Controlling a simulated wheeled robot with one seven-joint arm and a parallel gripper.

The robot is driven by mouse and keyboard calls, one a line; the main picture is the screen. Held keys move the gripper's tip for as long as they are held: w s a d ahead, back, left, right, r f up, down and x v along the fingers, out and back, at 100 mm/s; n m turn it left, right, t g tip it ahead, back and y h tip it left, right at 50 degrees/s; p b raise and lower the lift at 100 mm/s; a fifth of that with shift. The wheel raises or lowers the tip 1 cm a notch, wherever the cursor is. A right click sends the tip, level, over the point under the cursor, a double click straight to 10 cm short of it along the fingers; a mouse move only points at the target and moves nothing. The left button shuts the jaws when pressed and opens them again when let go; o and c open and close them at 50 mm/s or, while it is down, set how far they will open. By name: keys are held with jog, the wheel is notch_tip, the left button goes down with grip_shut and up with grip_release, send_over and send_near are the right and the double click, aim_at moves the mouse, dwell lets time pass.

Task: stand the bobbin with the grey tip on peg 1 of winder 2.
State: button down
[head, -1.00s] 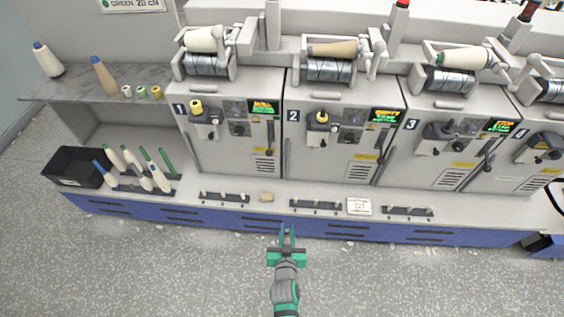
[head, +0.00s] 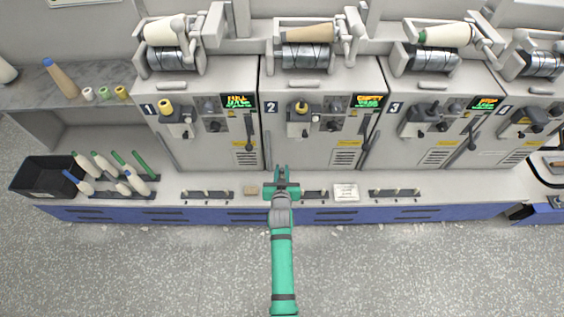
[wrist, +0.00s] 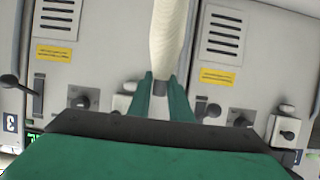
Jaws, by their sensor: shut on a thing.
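My gripper (head: 282,176) is shut on the bobbin with the grey tip. In the wrist view the cream bobbin (wrist: 171,35) stretches up the picture from between the green fingers (wrist: 161,92), with its grey tip (wrist: 160,88) between them. In the head view I cannot make the bobbin out; my gripper hides it. Winder 2 (head: 315,152) stands behind my gripper. Its peg rail (head: 316,193) lies on the ledge at the front. My gripper is over the rail's left part and hides the pegs there.
Peg rails of winder 1 (head: 206,195) and winder 3 (head: 395,192) lie either side. A tan block (head: 250,190) and a white card (head: 346,192) lie near winder 2's rail. At left are a black bin (head: 40,190) and a rack of green- and blue-tipped bobbins (head: 133,184).

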jog(key=shift+w+a+f, duration=0.1)
jog(key=shift+w+f, duration=0.7)
jog(key=shift+f, duration=0.3)
jog(key=shift+w+a+f, duration=0.1)
jog(key=shift+w+f, duration=0.65)
jog(key=shift+f, duration=0.3)
jog(key=shift+s+d, duration=0.1)
dwell(0.3)
jog(key=shift+r, duration=0.8)
dwell(0.7)
